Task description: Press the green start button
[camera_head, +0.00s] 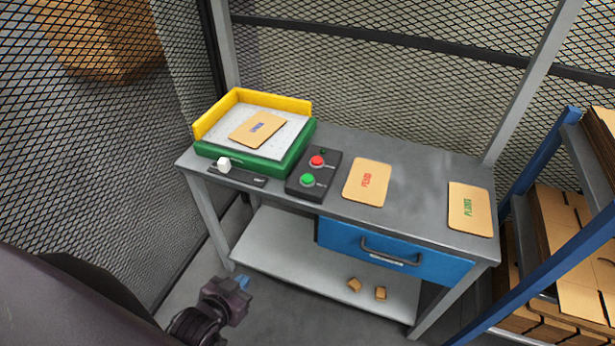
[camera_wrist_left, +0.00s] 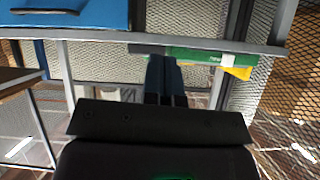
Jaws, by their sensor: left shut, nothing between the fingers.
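The green start button (camera_head: 307,180) is on the front part of a dark control box (camera_head: 302,193), which lies on the grey table. A red button (camera_head: 317,161) is behind it on the same box. My left gripper (camera_head: 242,283) is low in front of the table, below the tabletop and well away from the button. Its fingers are together and empty; they also show in the left wrist view (camera_wrist_left: 165,75). The buttons cannot be made out in the left wrist view. My right gripper is not in view.
A green tray (camera_head: 287,162) with a yellow rim and a white slider switch (camera_head: 224,164) are left of the box. Cards marked FEND (camera_head: 367,182) and PLANKS (camera_head: 470,209) lie to the right. The table's front edge and blue drawer (camera_head: 392,254) face my arm.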

